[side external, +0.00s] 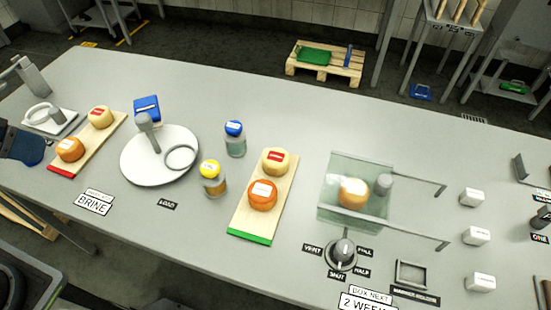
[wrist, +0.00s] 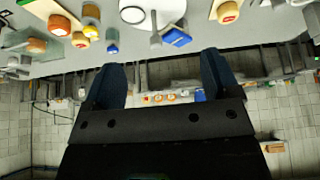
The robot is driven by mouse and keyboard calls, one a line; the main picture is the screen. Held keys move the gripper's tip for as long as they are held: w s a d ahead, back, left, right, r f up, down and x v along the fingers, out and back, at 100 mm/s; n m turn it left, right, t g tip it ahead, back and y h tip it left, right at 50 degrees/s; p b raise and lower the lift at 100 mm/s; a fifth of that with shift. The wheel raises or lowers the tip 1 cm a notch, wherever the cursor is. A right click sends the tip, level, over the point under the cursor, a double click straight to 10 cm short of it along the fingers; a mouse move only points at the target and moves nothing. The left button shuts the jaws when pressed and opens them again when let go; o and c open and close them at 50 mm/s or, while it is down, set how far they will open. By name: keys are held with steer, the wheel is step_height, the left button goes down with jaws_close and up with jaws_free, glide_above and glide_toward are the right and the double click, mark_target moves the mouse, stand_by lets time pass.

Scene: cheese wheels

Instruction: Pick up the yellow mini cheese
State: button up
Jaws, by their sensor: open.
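Two pale yellow mini cheeses show in the side view. One yellow cheese (side external: 101,117) sits on the left board with a red end (side external: 60,171), behind an orange cheese (side external: 70,149). The other yellow cheese (side external: 276,161) sits on the green-ended board (side external: 249,238), behind an orange cheese (side external: 263,195). Both have red labels. My gripper (wrist: 162,78) is open and empty in the wrist view, its dark blue fingers wide apart. Part of it shows at the far left edge of the side view, left of the red-ended board and apart from the cheeses.
A round white plate (side external: 140,172) with a grey post, a blue box (side external: 147,108), a blue-capped jar (side external: 235,140) and a yellow-capped jar (side external: 213,180) stand between the boards. A clear box (side external: 340,215) holds another orange cheese. The table's back middle is clear.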

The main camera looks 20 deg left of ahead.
steer(key=shift+c, duration=0.4)
steer(key=w+d+r+m+g, duration=0.1)
steer(key=w+d+r+m, duration=0.35)
steer(key=w, duration=0.45)
steer(key=m+g+h, duration=0.1)
steer(key=m+g, duration=0.4)
steer(key=m, duration=1.1)
glide_above(275, 156)
steer(key=a, duration=0.2)
step_height(275, 156, down, 14)
steer(key=f, duration=0.5)
steer(key=d+f, duration=0.1)
steer(key=f, duration=0.2)
steer(key=shift+f, duration=0.15)
steer(key=shift+d+f, duration=0.2)
steer(key=shift+f, duration=0.65)
steer(key=shift+d+f, duration=0.15)
steer(key=shift+f, duration=0.7)
steer(key=shift+d+f, duration=0.2)
steer(key=shift+f, duration=0.65)
